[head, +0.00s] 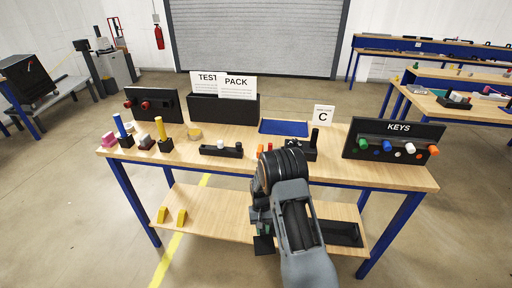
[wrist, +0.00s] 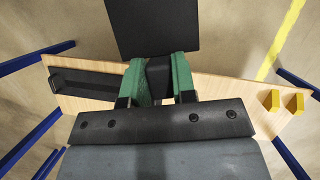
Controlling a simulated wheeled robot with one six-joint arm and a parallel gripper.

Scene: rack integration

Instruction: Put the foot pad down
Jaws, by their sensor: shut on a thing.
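The foot pad is a flat black square plate (wrist: 152,27) with a black block on it, seen close up at the top of the wrist view. My gripper (wrist: 159,72) is shut on that block, with one green finger on each side. In the head view, my gripper (head: 262,226) hangs in front of the bench, and the pad (head: 264,245) shows below it, near the front of the lower shelf (head: 215,222). The wrist view shows floor around the plate. Whether the pad touches anything cannot be told.
The lower shelf holds two yellow blocks (head: 172,216) at left and a black tray (head: 341,233) at right; its middle is partly hidden by my arm. The tabletop (head: 240,170) above carries several fixtures, a KEYS panel (head: 397,141) and a black bin (head: 222,108).

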